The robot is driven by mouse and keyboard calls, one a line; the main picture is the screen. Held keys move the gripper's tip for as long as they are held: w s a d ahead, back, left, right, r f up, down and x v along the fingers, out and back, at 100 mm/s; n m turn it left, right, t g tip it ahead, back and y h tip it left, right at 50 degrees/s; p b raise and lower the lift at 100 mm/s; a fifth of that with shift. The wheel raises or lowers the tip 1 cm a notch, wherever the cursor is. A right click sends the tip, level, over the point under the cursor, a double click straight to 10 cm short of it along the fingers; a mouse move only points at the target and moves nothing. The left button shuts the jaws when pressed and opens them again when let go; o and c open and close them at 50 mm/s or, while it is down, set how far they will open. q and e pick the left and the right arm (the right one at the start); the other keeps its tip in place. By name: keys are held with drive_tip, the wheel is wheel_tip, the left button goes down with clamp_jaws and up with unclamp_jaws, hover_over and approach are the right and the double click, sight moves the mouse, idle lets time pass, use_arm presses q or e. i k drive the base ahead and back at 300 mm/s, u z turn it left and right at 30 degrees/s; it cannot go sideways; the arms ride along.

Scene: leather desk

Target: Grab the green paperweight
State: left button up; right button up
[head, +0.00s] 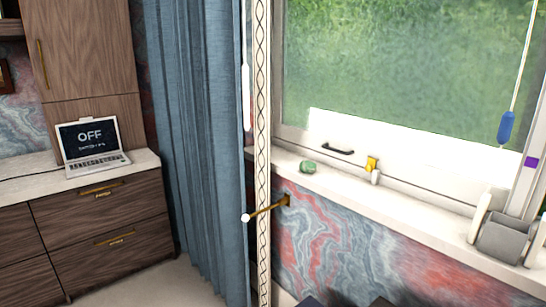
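The green paperweight (307,167) is a small rounded lump. It rests on the white window sill (420,219), near the sill's left end and close to the window frame. Nothing touches it from above and its front is unobstructed.
A grey and white object (503,238) sits farther right. A brass rod (265,210) juts from the wall below. A blue curtain (197,140) and a laptop (90,145) on a cabinet are left.

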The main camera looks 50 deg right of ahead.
sight(306, 166)
drive_tip(key=i, duration=2.6)
drive_tip(key=z, duration=3.15)
